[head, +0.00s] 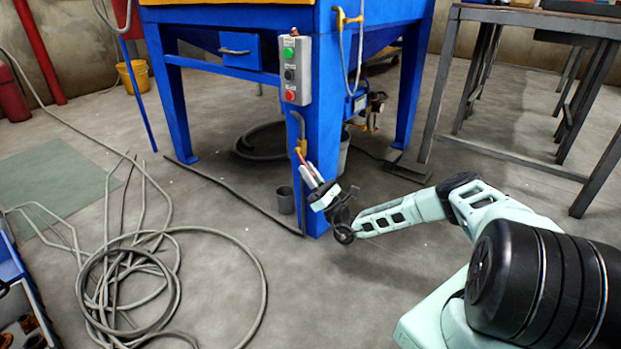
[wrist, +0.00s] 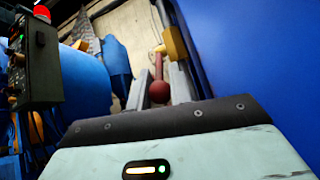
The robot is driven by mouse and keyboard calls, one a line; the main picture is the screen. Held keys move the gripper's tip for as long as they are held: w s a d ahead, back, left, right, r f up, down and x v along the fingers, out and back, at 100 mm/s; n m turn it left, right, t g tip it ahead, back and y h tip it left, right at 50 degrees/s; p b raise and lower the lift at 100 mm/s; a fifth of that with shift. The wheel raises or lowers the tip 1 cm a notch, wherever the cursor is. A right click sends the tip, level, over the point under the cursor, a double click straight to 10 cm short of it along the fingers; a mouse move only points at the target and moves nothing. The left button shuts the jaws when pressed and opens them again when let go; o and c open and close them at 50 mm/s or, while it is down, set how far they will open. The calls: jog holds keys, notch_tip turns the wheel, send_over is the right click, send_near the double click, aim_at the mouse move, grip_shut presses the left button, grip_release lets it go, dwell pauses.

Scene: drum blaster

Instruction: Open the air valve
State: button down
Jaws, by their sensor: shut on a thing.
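The air valve has a yellow body (wrist: 175,44) and a red lever ending in a round red knob (wrist: 159,92), both in the wrist view. In the head view, the small yellow valve (head: 301,147) sits on a pipe on the front blue leg. My gripper (head: 307,169) is at the valve, just below its yellow body. In the wrist view, its two grey fingers (wrist: 158,68) are on either side of the red lever, shut on it. The knob is on the near side, between the fingers. The lever is mostly hidden in the head view.
The blue machine's leg panel (wrist: 250,60) stands close on the right of my gripper. A control box (head: 296,70) with green, black and red buttons hangs above the valve. A grey cup (head: 285,200) stands by the leg. Coiled hose (head: 125,290) lies on the floor at left.

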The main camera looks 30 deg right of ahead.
dwell(0.4)
jog(key=c, duration=1.5)
grip_release()
jog(key=shift+f, duration=0.1)
jog(key=b+v, duration=0.1)
jog(key=v, duration=0.6)
jog(key=shift+s+f, duration=0.1)
jog(key=shift+f, duration=0.1)
